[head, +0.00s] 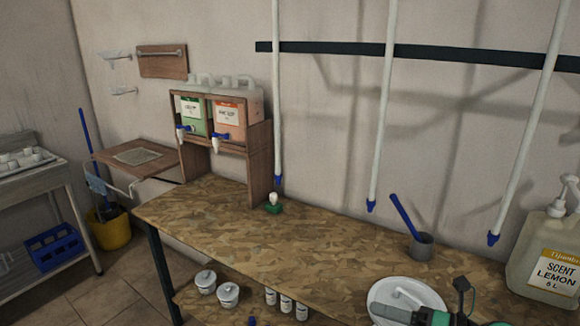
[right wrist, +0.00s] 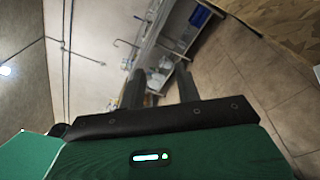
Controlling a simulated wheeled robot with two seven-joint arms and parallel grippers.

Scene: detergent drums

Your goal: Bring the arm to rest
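Beyond the fingers are floor and shelving, out of reach. My left gripper is in neither view.
The wooden worktop (head: 230,225) has clear room in its middle. On it stand a grey cup with a blue handle (head: 421,246), a small green-based item (head: 273,204) and a lemon-scent jug (head: 545,255). Two drums (head: 228,120) sit in a wooden rack. White tubes hang above.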

